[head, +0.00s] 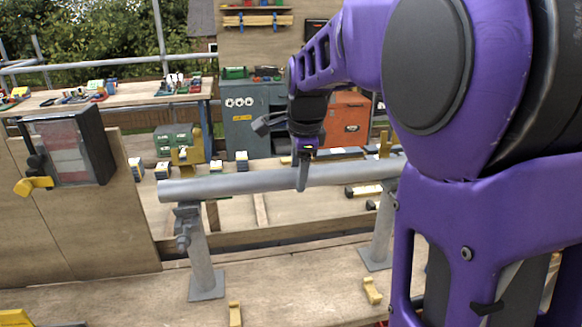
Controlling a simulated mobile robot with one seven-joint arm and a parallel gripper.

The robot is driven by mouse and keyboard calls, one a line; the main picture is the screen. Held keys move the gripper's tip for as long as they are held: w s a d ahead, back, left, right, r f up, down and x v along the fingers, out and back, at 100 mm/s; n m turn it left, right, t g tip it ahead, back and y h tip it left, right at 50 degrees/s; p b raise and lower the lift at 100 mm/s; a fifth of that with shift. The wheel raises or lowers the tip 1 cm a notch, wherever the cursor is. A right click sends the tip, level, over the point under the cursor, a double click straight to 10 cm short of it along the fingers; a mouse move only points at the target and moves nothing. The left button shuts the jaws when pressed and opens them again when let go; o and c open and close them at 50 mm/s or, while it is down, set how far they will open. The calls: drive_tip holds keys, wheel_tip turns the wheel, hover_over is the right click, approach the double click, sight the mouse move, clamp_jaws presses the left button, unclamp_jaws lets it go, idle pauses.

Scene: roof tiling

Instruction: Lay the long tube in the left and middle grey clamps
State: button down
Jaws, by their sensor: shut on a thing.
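The long grey tube (235,183) runs almost level across the middle of the head view, its right end hidden behind my arm. My gripper (303,178) is shut on it from above, right of the tube's visible middle. The left grey clamp (187,217) tops a grey post, just under the tube's left end. A second grey post (384,235) stands to the right under the tube, partly hidden by my arm; its clamp is hard to make out. I cannot tell whether the tube rests in the clamps or hangs just above them.
A wooden deck (285,290) with yellow blocks (235,314) lies in front. A box-like panel (70,145) with a yellow handle stands at left. Behind are a workbench (130,92) with tools, a grey cabinet (245,110) and an orange box (347,120). My arm fills the right side.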

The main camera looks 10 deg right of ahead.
drive_tip(key=shift+f+b, duration=0.6)
drive_tip(key=shift+f, duration=0.45)
